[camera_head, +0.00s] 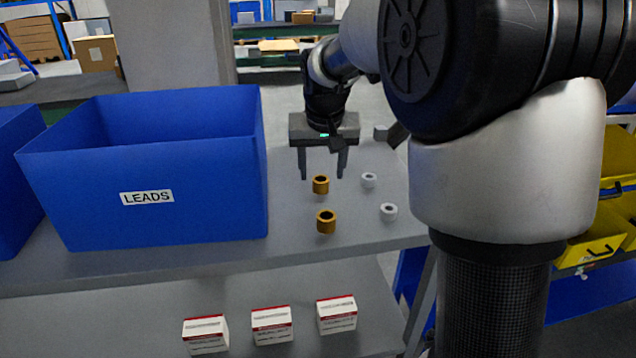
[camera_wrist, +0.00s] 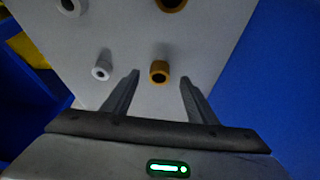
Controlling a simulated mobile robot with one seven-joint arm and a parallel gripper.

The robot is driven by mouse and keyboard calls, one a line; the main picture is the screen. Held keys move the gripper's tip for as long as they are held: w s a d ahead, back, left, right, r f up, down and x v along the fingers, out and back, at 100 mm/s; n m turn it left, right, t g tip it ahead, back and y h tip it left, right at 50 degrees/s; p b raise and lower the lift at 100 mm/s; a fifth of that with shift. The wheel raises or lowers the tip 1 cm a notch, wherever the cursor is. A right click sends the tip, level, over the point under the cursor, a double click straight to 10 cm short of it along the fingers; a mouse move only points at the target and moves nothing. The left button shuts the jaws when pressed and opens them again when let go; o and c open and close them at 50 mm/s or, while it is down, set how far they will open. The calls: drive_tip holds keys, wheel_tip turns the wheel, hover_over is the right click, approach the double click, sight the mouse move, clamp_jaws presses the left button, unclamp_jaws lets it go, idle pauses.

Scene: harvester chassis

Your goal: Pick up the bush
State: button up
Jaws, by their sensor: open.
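Two gold-brown bushes lie on the grey table: a far one (camera_head: 320,184) and a near one (camera_head: 326,221). Two white ring-shaped pieces, one far (camera_head: 369,180) and one near (camera_head: 388,211), lie to their right. My gripper (camera_head: 322,178) points down with its fingers apart, and nothing is between them. In the head view its fingertips are just above and behind the far gold bush. In the wrist view a gold bush (camera_wrist: 159,72) appears between and beyond the fingertips (camera_wrist: 158,76), and another gold bush (camera_wrist: 171,4) is cut by the top edge.
A large blue bin (camera_head: 195,199) labelled LEADS stands left of the bushes, close to my gripper. Several small red-and-white boxes, one of them in the middle (camera_head: 272,325), sit on the lower shelf. Yellow bins (camera_head: 602,240) are at the right.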

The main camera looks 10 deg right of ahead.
sight(321, 180)
drive_tip(key=x, duration=0.5)
drive_tip(key=shift+w+r, duration=0.1)
drive_tip(key=shift+w, duration=0.2)
drive_tip(key=c, duration=1.2)
